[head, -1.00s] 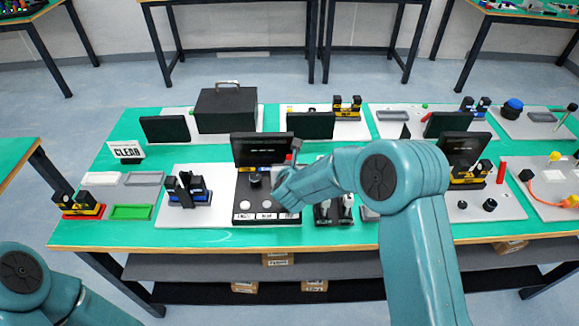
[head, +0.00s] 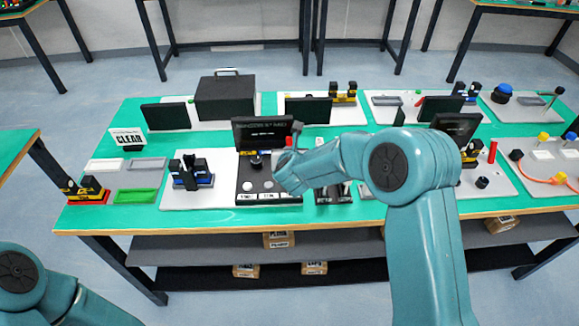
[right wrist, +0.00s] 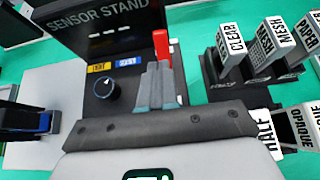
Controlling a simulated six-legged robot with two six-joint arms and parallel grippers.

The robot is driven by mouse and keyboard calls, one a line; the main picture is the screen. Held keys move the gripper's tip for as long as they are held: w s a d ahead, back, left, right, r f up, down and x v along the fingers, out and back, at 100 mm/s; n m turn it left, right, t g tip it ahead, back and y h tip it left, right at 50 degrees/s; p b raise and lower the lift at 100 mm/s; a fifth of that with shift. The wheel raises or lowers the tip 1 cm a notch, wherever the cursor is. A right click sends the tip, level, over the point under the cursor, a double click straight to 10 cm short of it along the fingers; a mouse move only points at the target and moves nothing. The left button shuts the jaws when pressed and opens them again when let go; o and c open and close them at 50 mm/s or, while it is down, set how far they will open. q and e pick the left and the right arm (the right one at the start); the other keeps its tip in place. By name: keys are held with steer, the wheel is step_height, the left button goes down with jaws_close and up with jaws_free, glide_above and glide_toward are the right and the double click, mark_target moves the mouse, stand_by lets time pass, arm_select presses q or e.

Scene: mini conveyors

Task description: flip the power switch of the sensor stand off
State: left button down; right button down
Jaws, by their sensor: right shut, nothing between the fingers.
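The sensor stand is a black panel (head: 244,187) with an upright dark screen (head: 262,126) behind it in the head view. Its screen (right wrist: 100,25) reads SENSOR STAND in the right wrist view. A red upright lever (right wrist: 161,46), apparently the power switch, stands right of a black round knob (right wrist: 107,89). My right gripper (right wrist: 160,72) is shut and empty. Its fingertips appear just in front of the lever's lower part and hide its base; I cannot tell whether they touch. My left gripper is out of view.
Labelled sample blocks (right wrist: 231,45) stand in a dark holder right of the gripper. A blue and black device (head: 191,174) sits left of the stand. A green tray (head: 136,196) lies farther left. A black case (head: 226,97) stands behind.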

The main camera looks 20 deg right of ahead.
steer(key=b+v, duration=0.2)
steer(key=v, duration=0.7)
steer(key=shift+s+d, duration=0.15)
steer(key=shift+s, duration=0.15)
